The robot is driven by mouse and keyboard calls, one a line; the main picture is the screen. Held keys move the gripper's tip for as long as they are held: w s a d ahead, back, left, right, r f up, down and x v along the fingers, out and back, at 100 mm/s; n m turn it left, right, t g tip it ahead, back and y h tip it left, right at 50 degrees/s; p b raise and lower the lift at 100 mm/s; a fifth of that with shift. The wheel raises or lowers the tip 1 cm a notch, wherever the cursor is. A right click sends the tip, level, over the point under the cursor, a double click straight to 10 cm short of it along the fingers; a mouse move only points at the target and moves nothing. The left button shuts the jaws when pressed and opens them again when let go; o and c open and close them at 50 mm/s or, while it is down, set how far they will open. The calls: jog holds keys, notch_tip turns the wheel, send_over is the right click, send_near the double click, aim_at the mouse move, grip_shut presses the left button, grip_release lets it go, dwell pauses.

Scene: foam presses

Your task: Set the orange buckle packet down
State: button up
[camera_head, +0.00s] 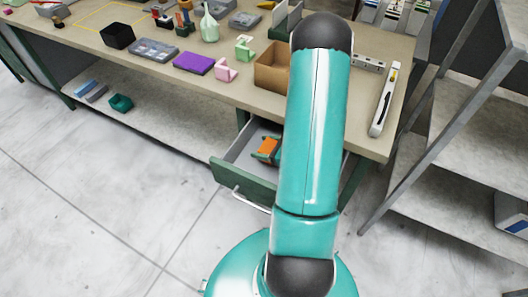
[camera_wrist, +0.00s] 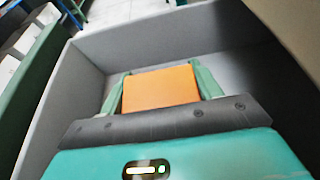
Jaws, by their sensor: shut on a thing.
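The orange buckle packet (camera_wrist: 160,88) is between the green fingers of my gripper (camera_wrist: 160,80) in the wrist view, with a finger along each side. The gripper is shut on it. Both are inside the open drawer (camera_wrist: 98,47), whose grey walls surround them. Whether the packet touches the drawer floor cannot be told. In the head view the packet (camera_head: 267,147) shows as a small orange patch in the drawer, left of my teal arm. My arm hides part of the drawer and most of the gripper there.
The drawer's green front with a handle (camera_head: 240,190) juts out below the table (camera_head: 225,90). On the table stand a cardboard box (camera_head: 270,72), a purple block (camera_head: 194,63), a pink piece (camera_head: 226,70) and a white-grey tool (camera_head: 384,100). A metal shelf (camera_head: 455,140) stands at right.

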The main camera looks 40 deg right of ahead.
aim_at(264, 152)
notch_tip(264, 152, down, 3)
jog(key=shift+w+f, duration=0.1)
jog(key=o, duration=1.1)
jog(key=shift+c, duration=0.2)
jog(key=v, duration=1.2)
